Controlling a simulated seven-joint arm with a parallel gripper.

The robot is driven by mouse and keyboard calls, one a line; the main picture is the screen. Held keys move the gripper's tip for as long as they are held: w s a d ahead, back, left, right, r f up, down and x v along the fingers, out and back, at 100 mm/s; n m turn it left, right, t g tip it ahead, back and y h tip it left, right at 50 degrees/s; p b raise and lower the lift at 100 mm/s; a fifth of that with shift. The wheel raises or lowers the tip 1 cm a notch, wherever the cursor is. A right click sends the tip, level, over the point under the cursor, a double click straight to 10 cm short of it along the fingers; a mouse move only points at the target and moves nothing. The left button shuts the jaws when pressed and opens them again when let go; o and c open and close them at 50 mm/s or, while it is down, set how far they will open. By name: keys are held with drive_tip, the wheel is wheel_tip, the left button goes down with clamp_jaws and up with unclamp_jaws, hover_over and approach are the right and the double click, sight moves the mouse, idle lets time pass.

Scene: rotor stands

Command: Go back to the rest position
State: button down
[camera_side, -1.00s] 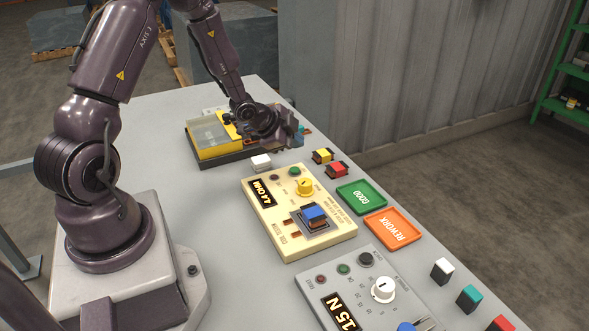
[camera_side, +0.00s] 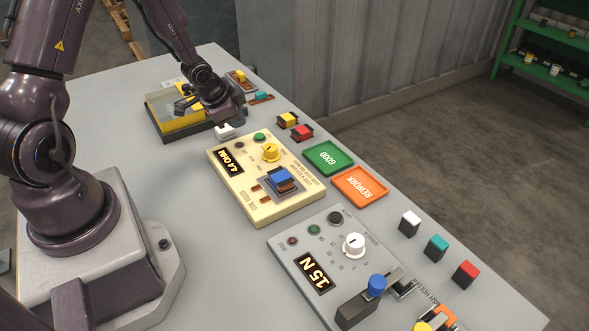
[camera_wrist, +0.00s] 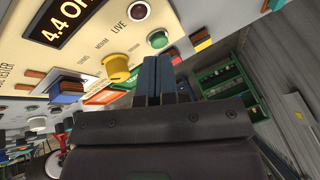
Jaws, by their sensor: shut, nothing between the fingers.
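My gripper (camera_side: 232,117) is above the far part of the table, close to a small white block (camera_side: 224,132) behind the cream tester. In the wrist view, its two dark blue fingers (camera_wrist: 152,78) are together with nothing between them. The cream tester (camera_side: 255,205) reads 4.4 OHM and has a yellow knob (camera_side: 271,152). A blue-topped part (camera_side: 283,178) sits in its socket. The tester also fills the upper left of the wrist view (camera_wrist: 110,30). No mark for a rest position shows.
A yellow bin (camera_side: 172,116) with a clear cover stands left of my gripper. Green GOOD (camera_side: 329,158) and orange REWORK (camera_side: 360,188) trays lie right of the tester. A grey tester (camera_side: 300,245) reading 15 N is nearer. Several coloured blocks line the right edge.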

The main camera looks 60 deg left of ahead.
drive_tip(key=s+d+r+n, duration=0.1)
drive_tip(key=s+d+r, duration=0.4)
drive_tip(key=r, duration=0.3)
drive_tip(key=s+d+r+n+h, duration=0.1)
drive_tip(key=s+d+r, duration=0.4)
drive_tip(key=d+r, duration=0.3)
drive_tip(key=s+d+r+n, duration=0.2)
drive_tip(key=s+d+r, duration=0.3)
drive_tip(key=r, duration=0.5)
drive_tip(key=shift+d+h, duration=0.3)
drive_tip(key=shift+d, duration=0.8)
drive_tip(key=shift+s, duration=0.1)
